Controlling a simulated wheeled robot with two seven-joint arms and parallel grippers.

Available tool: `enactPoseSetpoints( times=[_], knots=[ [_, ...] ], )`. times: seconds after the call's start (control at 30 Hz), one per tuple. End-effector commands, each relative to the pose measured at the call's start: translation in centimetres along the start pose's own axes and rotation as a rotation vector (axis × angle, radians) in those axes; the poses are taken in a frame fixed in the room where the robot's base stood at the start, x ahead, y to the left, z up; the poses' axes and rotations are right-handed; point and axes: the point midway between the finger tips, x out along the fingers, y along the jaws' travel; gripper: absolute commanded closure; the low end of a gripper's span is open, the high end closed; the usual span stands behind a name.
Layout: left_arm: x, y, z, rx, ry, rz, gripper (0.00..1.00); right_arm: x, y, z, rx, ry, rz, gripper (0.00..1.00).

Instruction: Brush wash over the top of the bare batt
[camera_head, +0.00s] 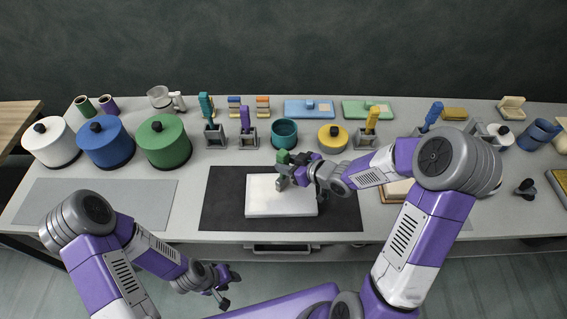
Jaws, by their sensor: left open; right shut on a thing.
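The bare batt (262,208) is a white rectangular slab lying flat on a dark mat (222,200) at the front middle of the table. My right gripper (290,168) is over the batt's far right part, shut on a green-handled tool (283,156) that looks like a brush. Its lower end is hidden by the gripper, so I cannot tell whether it touches the batt. A teal pot (285,133) stands just behind; its contents are not clear. My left gripper (230,286) is open and empty, in front of the table edge.
White, blue and green lidded pots (164,142) stand at the left. Handled tools in stands (214,134) and a yellow pot (333,138) line the back. A pale, brown-edged slab (396,190) is partly behind my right arm. The grey mat (150,200) at left is clear.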

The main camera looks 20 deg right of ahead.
Motion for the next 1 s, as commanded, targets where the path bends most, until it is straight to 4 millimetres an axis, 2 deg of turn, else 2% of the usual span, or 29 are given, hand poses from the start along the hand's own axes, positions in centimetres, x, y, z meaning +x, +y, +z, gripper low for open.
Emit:
enactPoseSetpoints(
  times=[0.33, 0.8, 1.0],
  knots=[
    [-0.4, 0.1, 0.0, 0.0, 0.0, 0.0, 0.57, 0.0, 0.4, -0.1, 0.001, 0.0, 0.0, 1.0],
    [-3.9, 1.5, 0.2, 0.0, 0.0, 0.0, 0.57, -0.3, 4.6, -0.2, 0.001, 0.0, 0.002, 1.0],
    [-4.5, 1.7, 0.2, 0.0, 0.0, 0.0, 0.57, -0.3, 5.5, 0.0, -0.001, 0.001, 0.001, 1.0]
  ],
)
